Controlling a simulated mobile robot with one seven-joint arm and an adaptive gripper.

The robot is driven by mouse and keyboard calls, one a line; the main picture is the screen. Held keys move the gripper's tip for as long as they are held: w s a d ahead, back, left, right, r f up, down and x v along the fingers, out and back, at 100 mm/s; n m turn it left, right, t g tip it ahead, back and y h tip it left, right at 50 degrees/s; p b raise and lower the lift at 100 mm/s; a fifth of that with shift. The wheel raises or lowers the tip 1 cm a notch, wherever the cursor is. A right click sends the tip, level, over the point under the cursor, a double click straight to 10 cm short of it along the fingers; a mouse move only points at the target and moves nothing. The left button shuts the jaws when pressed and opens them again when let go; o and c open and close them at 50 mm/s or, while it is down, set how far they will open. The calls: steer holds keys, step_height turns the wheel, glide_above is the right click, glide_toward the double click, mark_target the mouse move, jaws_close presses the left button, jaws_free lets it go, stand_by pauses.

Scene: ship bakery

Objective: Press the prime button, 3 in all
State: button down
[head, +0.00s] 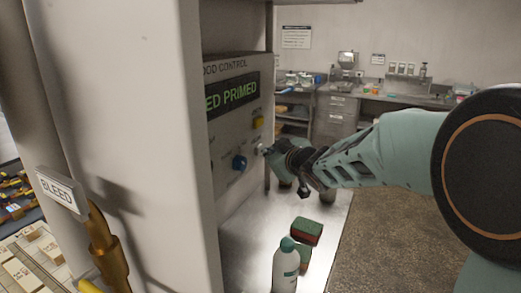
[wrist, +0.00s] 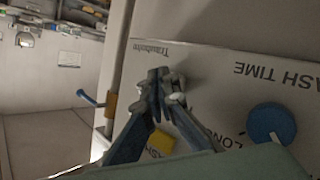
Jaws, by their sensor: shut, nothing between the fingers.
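The control panel (head: 226,135) carries a green-lit display (head: 233,94) on which "ED PRIMED" can be read. A yellow button (head: 258,121) and a blue knob (head: 239,162) are on its face. No label reading prime is legible, so I cannot tell for sure which control is the prime button. My gripper (head: 262,150) is shut and empty at the panel's right edge, below the yellow button and right of the blue knob. In the wrist view my fingertips (wrist: 165,76) are together close to the panel; I cannot tell whether they touch it. The blue knob (wrist: 270,124) also shows there.
A white and green bottle (head: 286,268) and a sponge (head: 305,231) stand on the steel counter (head: 250,250) below my arm. A "BLEED" sign (head: 59,190) and brass pipe (head: 103,240) are at left. A bench (head: 390,97) stands behind.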

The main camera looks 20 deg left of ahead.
steer(key=shift+d, duration=0.5)
steer(key=shift+d, duration=0.1)
steer(key=shift+s+d+p, duration=0.2)
steer(key=shift+d+p, duration=0.45)
steer(key=shift+d, duration=0.55)
steer(key=shift+s+d+p, duration=0.2)
steer(key=shift+d+p, duration=0.4)
steer(key=shift+d, duration=0.6)
